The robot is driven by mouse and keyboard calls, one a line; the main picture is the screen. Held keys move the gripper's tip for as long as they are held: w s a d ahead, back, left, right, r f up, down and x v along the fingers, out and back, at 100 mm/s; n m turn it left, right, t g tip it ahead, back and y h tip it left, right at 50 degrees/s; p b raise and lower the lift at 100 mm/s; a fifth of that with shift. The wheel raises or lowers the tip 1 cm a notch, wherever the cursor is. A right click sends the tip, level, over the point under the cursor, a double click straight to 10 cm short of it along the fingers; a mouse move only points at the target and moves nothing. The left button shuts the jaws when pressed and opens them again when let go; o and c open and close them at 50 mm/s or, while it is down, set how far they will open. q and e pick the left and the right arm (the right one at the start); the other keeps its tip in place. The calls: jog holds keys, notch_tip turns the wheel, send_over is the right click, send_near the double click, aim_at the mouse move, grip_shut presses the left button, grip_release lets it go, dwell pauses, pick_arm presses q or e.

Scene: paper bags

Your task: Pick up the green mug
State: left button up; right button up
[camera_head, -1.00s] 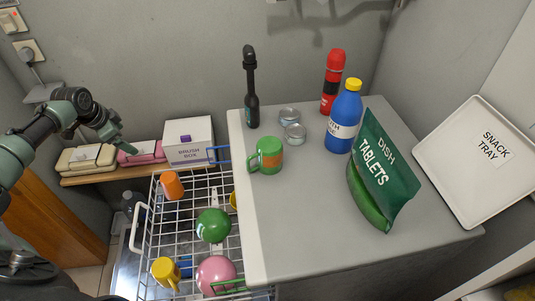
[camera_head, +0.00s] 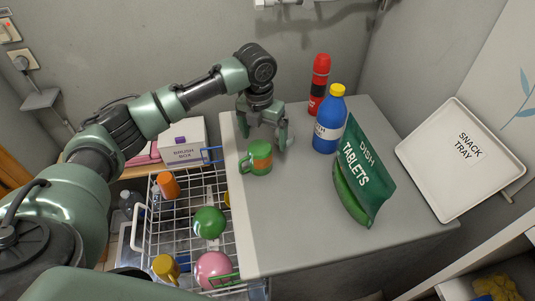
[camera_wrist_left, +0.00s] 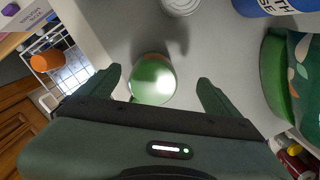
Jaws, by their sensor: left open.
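The green mug (camera_head: 258,158) with an orange patch stands upright on the grey counter (camera_head: 300,205), near its left edge. Its handle points left in the head view. My left gripper (camera_head: 265,138) is open and empty, pointing down over the counter right by the mug. In the left wrist view the mug (camera_wrist_left: 153,80) appears between the two spread fingers of the gripper (camera_wrist_left: 158,77), nearer the left one. I cannot tell whether a finger touches it. My right gripper is not in view.
A blue bottle (camera_head: 328,125), a red bottle (camera_head: 318,85) and a green dish tablets bag (camera_head: 362,175) stand to the right. A metal can (camera_wrist_left: 181,5) is close by. The wire rack (camera_head: 147,235) holding dishes is left of the counter. The counter's front is clear.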

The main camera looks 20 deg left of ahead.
aim_at(261, 148)
pick_arm(q)
jog(key=shift+s+f+m+g+p, duration=0.25)
jog(key=shift+f+m, duration=0.1)
jog(key=shift+f, duration=0.4)
jog(key=shift+s+f+m+g+p, duration=0.15)
jog(key=shift+s+f+m+g, duration=0.15)
jog(key=shift+f, duration=0.45)
jog(key=shift+s+f, duration=0.1)
jog(key=shift+f, duration=0.2)
jog(key=f, duration=0.1)
jog(key=f+p, duration=0.1)
jog(key=f, duration=0.1)
jog(key=f+p, duration=0.1)
jog(key=shift+s+a+f, duration=0.2)
jog(key=shift+a+f, duration=0.1)
jog(key=shift+a, duration=0.05)
jog(key=shift+f, duration=0.25)
jog(key=c, duration=1.7)
jog(key=shift+r, duration=0.1)
jog(key=shift+c, duration=0.9)
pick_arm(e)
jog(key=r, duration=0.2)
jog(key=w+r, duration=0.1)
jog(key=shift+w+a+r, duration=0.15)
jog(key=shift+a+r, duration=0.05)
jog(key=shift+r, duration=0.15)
